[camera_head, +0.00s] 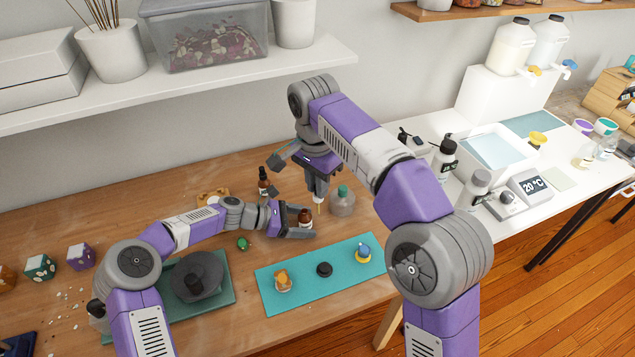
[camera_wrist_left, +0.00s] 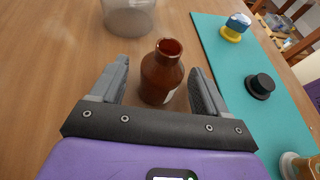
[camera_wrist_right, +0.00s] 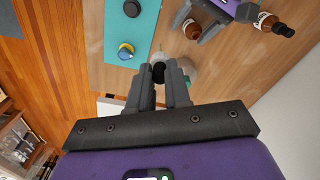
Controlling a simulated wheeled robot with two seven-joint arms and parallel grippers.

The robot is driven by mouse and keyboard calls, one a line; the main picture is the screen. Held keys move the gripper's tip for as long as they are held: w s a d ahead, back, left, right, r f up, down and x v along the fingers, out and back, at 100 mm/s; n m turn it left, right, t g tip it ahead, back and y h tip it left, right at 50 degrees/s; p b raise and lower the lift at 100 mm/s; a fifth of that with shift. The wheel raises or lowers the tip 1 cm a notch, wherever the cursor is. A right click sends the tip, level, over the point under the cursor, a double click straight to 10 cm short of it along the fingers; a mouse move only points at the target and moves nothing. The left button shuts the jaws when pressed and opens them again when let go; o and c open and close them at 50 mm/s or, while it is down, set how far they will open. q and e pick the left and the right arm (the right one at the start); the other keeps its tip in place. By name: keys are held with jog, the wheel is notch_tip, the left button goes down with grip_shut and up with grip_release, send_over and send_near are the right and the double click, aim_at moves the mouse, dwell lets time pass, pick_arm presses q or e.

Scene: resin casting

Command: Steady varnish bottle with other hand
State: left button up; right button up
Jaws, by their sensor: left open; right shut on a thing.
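The varnish bottle (camera_head: 305,216), brown and uncapped, stands upright on the wooden table. My left gripper (camera_head: 303,222) is open, its fingers on either side of it. In the left wrist view the bottle (camera_wrist_left: 162,75) shows its open mouth between the spread fingers, with gaps visible. My right gripper (camera_head: 318,193) points down, behind and right of the bottle. It is shut on a small item (camera_wrist_right: 158,73) with a dark round end; a thin yellowish tip shows below the fingers in the head view. Most of this item is hidden by the fingers.
A clear jar with a green lid (camera_head: 342,200) stands close right of my right gripper. Another brown bottle (camera_head: 263,182) stands behind. A teal mat (camera_head: 303,272) in front holds several small pieces. A dark round container (camera_head: 196,275) stands on a green mat at left.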

pick_arm(q)
jog(key=v, duration=1.2)
